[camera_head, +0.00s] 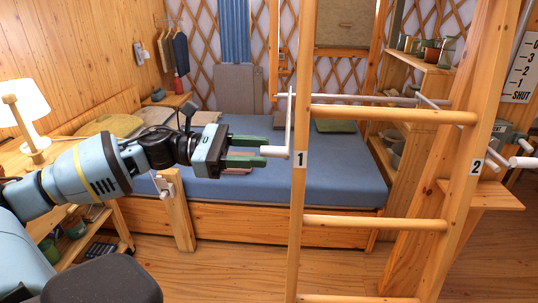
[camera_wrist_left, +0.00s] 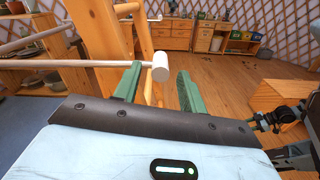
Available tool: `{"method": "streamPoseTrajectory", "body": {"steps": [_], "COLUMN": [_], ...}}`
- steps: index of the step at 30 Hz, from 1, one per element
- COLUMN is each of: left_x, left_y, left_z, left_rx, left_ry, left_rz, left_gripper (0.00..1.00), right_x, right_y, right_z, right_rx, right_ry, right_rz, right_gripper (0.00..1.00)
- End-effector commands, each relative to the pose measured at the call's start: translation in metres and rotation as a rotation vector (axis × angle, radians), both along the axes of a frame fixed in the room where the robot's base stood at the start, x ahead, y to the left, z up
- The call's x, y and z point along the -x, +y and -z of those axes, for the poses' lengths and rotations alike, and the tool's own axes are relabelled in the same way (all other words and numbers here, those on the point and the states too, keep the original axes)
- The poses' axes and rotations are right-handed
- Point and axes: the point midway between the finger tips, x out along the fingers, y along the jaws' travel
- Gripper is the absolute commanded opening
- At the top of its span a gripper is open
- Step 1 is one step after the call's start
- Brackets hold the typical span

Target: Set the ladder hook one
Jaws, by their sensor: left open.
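The wooden ladder's left rail (camera_head: 297,195) bears a label "1". A white cranked ladder hook (camera_head: 291,115) is beside this rail, with a bar running down to a short horizontal handle (camera_head: 276,151). My left gripper (camera_head: 262,151) is open, left of the rail, its green fingers pointing at the handle. In the left wrist view the handle's round white end (camera_wrist_left: 160,66) appears between the tips of the open fingers (camera_wrist_left: 158,72). I cannot tell whether they touch it.
The right rail (camera_head: 470,175), labelled "2", has a similar white handle (camera_head: 522,162) beside it. Rungs (camera_head: 375,222) join the rails. A blue bed (camera_head: 350,180) lies behind the ladder. A wooden post (camera_head: 180,215) stands below my left arm, and a lamp (camera_head: 22,105) is at left.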

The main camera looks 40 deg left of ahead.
Motion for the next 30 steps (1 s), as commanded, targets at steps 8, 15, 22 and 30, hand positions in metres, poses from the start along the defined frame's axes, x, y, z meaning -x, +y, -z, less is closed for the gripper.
{"method": "streamPoseTrajectory", "body": {"steps": [8, 15, 22, 30], "left_x": [-0.008, -0.012, -0.013, -0.013], "left_y": [-0.013, -0.020, -0.022, -0.022], "left_z": [0.000, 0.000, 0.000, 0.000], "left_rx": [0.003, 0.001, 0.001, 0.001], "left_ry": [-0.002, 0.000, 0.000, 0.000], "left_rz": [0.001, 0.001, 0.001, 0.001], "left_gripper": [0.41, 0.41, 0.41, 0.28], "right_x": [-0.001, -0.001, -0.001, 0.001], "right_y": [0.002, 0.003, 0.003, 0.003], "right_z": [0.001, 0.002, 0.003, 0.005], "right_rx": [-0.004, -0.006, -0.006, -0.005], "right_ry": [-0.001, -0.001, 0.001, 0.007], "right_rz": [0.003, 0.004, 0.004, 0.004], "right_gripper": [0.50, 0.50, 0.50, 0.50]}}
